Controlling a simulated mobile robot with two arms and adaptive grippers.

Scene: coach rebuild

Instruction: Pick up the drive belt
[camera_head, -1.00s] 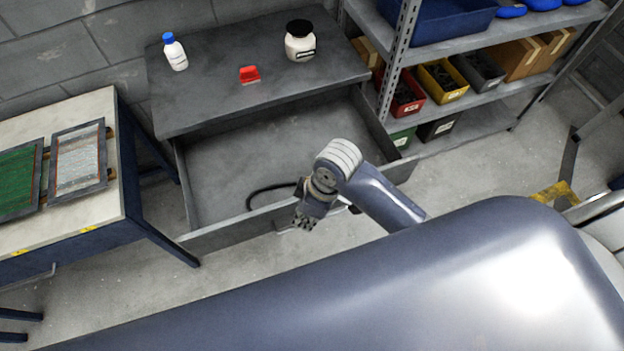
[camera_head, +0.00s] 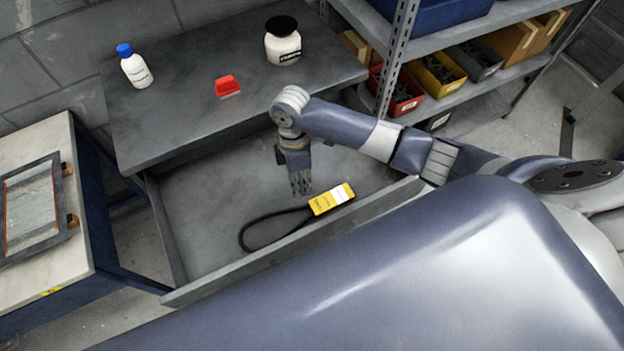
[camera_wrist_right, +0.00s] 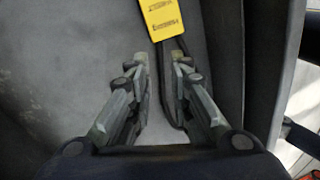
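The drive belt (camera_head: 246,229) is a black loop with a yellow and white sleeve (camera_head: 332,199). It lies in the open drawer near the front wall, with the sleeve at its right end. My right gripper (camera_head: 301,188) points down over the drawer, just behind and left of the sleeve. In the right wrist view the right gripper (camera_wrist_right: 160,68) is open, with its fingers apart. The yellow sleeve (camera_wrist_right: 163,18) shows beyond the fingertips, and a dark strand of belt runs by the right finger. I cannot tell whether they touch. My left gripper is not in view.
The open drawer (camera_head: 190,215) has a raised front wall close to the belt. The cabinet top (camera_head: 180,110) overhangs its back and carries a white bottle (camera_head: 136,68), a red object (camera_head: 227,86) and a black-lidded jar (camera_head: 283,45). Shelving stands at the right, a workbench at the left.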

